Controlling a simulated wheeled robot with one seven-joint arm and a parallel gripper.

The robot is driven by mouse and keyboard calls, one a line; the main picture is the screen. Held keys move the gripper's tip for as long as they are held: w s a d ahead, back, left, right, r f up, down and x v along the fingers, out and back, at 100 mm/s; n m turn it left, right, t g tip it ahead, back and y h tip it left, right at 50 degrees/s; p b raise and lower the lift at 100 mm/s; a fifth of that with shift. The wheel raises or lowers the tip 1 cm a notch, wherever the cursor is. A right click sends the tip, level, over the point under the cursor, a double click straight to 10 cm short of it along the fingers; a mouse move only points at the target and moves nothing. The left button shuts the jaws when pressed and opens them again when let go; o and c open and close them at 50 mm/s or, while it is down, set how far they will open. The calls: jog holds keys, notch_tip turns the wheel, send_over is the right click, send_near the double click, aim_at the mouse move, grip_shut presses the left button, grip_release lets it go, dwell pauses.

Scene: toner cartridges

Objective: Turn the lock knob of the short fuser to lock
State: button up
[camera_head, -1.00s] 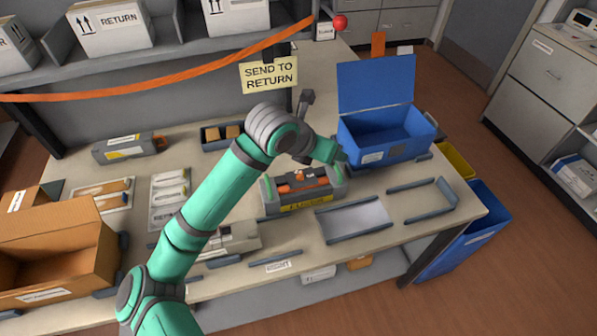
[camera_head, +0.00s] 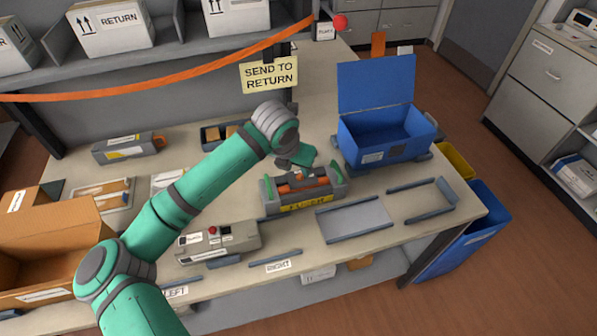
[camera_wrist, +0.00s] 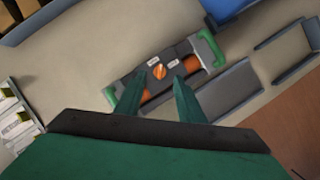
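The fuser (camera_head: 308,205) is a grey unit with a yellow label, an orange roller and green end handles, on the table right of the middle. In the wrist view the fuser (camera_wrist: 195,49) lies slantwise across the picture. Its round orange lock knob (camera_wrist: 159,71) is on a dark top plate, with small white labels beside it that are too small to read. My gripper (camera_wrist: 157,77) is open and empty. Its two green fingers point toward the fuser, with the knob between the tips in that view. In the head view my gripper (camera_head: 300,158) is just above and behind the fuser.
A blue open bin (camera_head: 385,135) stands behind right of the fuser. An empty grey tray (camera_head: 355,220) lies to its right, and a grey box with a red button (camera_head: 220,240) is at front left. An open cardboard box (camera_head: 50,250) is at the far left.

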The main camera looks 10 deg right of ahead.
aim_at(300, 174)
jog(key=shift+x, duration=2.05)
grip_shut()
jog(key=shift+m, duration=0.4)
jog(key=m, duration=0.1)
jog(key=m+g+h, duration=0.1)
jog(key=m, duration=0.1)
jog(key=shift+w+a+m, duration=0.15)
jog(key=shift+m, duration=0.15)
jog(key=m+g, duration=0.1)
jog(key=m, duration=0.1)
jog(key=m+g+h, duration=0.1)
jog(key=m, duration=0.2)
jog(key=shift+w+m, duration=0.2)
jog(key=shift+m, duration=0.1)
grip_release()
